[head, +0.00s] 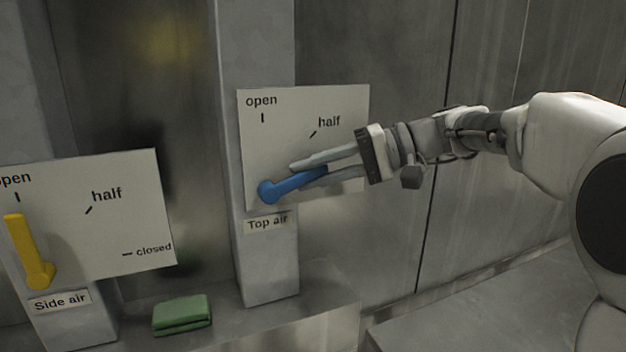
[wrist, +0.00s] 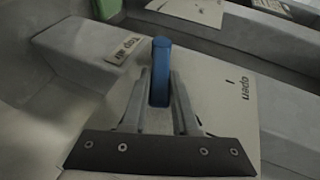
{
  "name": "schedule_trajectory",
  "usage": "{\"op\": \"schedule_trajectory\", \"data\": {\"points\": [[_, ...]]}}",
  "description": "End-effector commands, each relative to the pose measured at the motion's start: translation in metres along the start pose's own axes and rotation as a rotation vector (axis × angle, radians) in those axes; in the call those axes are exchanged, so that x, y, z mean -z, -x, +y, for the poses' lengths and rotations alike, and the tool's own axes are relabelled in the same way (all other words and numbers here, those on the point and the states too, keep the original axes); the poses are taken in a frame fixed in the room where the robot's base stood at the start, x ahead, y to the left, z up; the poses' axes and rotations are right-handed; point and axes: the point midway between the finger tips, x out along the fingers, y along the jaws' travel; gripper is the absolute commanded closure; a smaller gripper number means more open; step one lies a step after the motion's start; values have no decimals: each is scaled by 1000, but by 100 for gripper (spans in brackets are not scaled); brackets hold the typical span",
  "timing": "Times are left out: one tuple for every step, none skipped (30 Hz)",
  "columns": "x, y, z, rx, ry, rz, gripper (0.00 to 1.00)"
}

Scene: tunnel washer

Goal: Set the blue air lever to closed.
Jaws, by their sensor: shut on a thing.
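The blue lever (head: 292,184) is on the plate labelled Top air (head: 260,140). From its pivot at the lower left it points right and slightly up, well below the half mark. The closed mark is hidden behind my gripper, so I cannot tell whether the lever lines up with it. My gripper (head: 308,172) reaches in from the right, shut on the lever, one finger above it and one below. In the wrist view the blue lever (wrist: 160,62) stands between both fingers.
A yellow lever (head: 27,250) points up near open on the Side air plate (head: 120,200) at the left. A folded green cloth (head: 182,314) lies on the ledge below. A grey wall (head: 400,60) stands behind my arm.

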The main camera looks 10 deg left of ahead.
Motion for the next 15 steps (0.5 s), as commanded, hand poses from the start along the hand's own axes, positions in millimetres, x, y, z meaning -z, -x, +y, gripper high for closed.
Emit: {"op": "schedule_trajectory", "data": {"points": [[1, 0, 10, 39, -18, 6, 100], [0, 0, 11, 62, -27, 6, 100], [0, 0, 13, 91, -39, 5, 100], [0, -1, 15, 112, -48, 5, 100], [0, -1, 16, 132, -57, 6, 100], [0, -1, 18, 157, -67, 6, 100], [0, -1, 19, 176, -75, 5, 100], [0, -2, 20, 193, -81, 4, 100], [0, -2, 21, 214, -90, 4, 100], [0, -2, 22, 228, -97, 5, 100], [0, -2, 23, 241, -102, 5, 100], [0, -2, 23, 259, -109, 5, 100], [-1, -3, 24, 269, -113, 5, 100], [-1, -3, 24, 279, -117, 4, 100], [-1, -3, 25, 292, -122, 4, 100]]}}
